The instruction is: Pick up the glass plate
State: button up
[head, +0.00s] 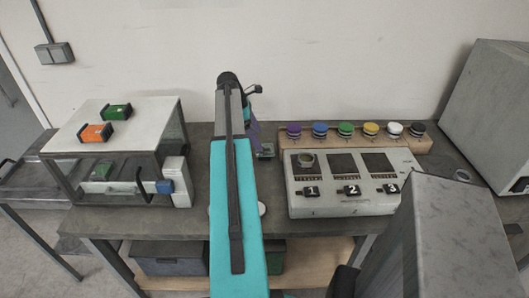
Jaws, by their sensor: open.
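I cannot make out a glass plate for certain. A small flat greenish piece (265,151) lies on the bench just right of my arm, partly hidden by it. A pale round disc (261,208) shows at the bench's front, partly behind my arm. My gripper (258,143) is open, mostly hidden behind my turquoise arm, over the back middle of the bench near the greenish piece. I see nothing held in it.
The white device (348,205) with pads numbered 1 to 3 stands right of my arm. Behind it is a wooden rack (357,139) with several coloured knobs. A shelf box (125,120) carries an orange block (95,133) and a green block (117,111). Grey boxes crowd the right.

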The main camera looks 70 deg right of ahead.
aim_at(265, 149)
jog(key=shift+p+x, duration=0.55)
jog(key=shift+x, duration=2.1)
jog(key=shift+s+a, duration=0.1)
jog(key=shift+s, duration=0.05)
jog(key=c, duration=1.2)
jog(key=shift+c, duration=0.2)
jog(key=shift+r, duration=0.2)
notch_tip(265, 149, up, 10)
jog(key=b, duration=0.1)
jog(key=shift+f, duration=0.15)
